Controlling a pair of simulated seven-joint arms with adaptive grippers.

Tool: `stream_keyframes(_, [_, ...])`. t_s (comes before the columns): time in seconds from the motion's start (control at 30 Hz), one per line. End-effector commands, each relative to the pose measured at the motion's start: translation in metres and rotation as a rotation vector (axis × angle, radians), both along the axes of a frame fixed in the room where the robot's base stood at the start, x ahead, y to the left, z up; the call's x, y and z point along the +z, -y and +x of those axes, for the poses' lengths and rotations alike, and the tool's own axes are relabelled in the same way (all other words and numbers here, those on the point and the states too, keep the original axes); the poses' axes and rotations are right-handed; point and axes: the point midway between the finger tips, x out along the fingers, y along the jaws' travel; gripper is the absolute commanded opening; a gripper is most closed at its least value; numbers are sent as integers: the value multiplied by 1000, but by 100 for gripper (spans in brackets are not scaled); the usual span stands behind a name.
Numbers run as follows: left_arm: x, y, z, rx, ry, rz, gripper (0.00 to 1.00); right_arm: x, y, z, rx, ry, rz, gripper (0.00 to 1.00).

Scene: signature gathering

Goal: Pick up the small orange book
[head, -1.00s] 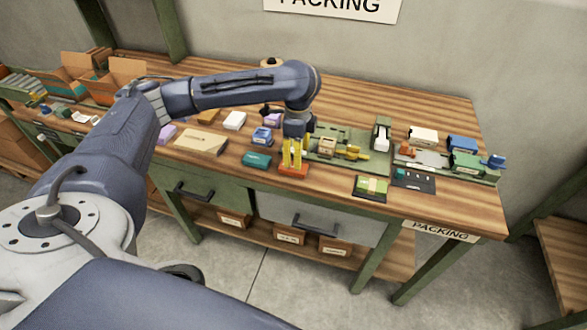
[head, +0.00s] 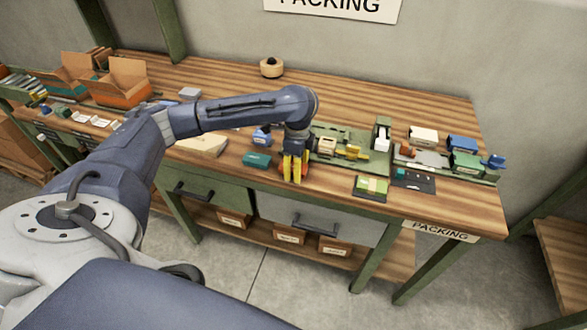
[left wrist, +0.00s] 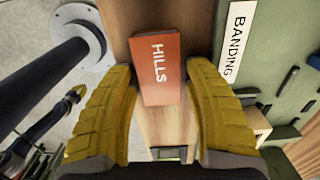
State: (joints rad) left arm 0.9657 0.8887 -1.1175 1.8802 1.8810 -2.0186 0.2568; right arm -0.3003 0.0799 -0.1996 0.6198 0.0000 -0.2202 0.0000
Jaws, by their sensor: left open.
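The small orange book, lettered "HILLS" (left wrist: 157,68), lies on the wooden bench in the left wrist view. My left gripper (head: 295,181) is open above the bench's front edge, with yellow fingers pointing down. In the left wrist view the fingers stand one on each side of the book, with a visible gap on the right. In the head view the fingers hide most of the book. My right gripper is not in view.
A teal box (head: 257,159) lies just left of the gripper. A green board (head: 324,154) with fittings is close on the right, its "BANDING" label (left wrist: 235,40) beside the book. A green-topped pad (head: 371,186) lies further right. The back of the bench is mostly clear.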

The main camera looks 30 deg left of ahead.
Motion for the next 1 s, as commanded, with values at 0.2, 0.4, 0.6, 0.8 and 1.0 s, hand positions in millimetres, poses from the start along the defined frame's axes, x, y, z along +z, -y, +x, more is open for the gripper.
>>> stream_keyframes(0.2, [0,0,0,0,0,0,48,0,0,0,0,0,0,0])
stream_keyframes(0.4, [0,0,0,0,0,0,25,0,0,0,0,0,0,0])
stream_keyframes(0.6, [0,0,0,0,0,0,9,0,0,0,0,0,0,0])
stream_keyframes(0.8, [0,0,0,0,0,0,9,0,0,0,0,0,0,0])
stream_keyframes(1.0, [5,0,1,0,2,0,9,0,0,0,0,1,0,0])
